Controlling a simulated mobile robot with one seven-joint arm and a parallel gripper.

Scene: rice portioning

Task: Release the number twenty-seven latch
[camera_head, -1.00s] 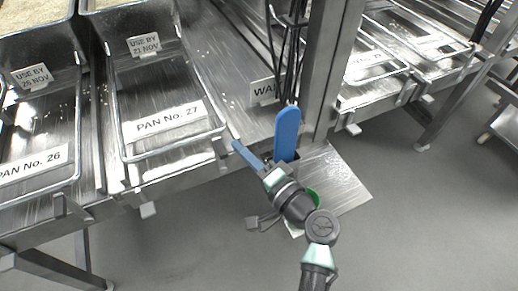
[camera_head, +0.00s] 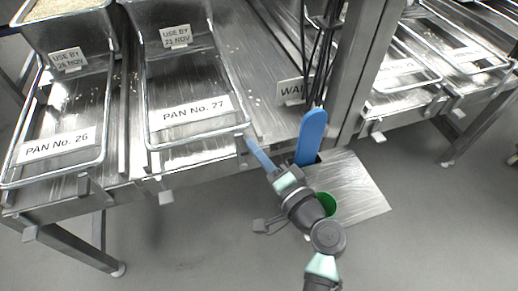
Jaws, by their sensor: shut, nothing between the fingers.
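The pan labelled PAN No. 27 (camera_head: 193,139) sits on the metal rack in the middle left, its front rim facing me. I cannot tell whether this block is the number twenty-seven latch; the area at the pan's front right corner is partly hidden by my gripper. My gripper (camera_head: 250,142) has slim blue fingers, shut and empty, with their tips close to that corner. I cannot tell whether they touch anything.
Right of my gripper, a blue paddle (camera_head: 311,137) stands upright by a metal post (camera_head: 359,70). A metal plate (camera_head: 355,182) and green round thing (camera_head: 328,203) lie beside my arm.

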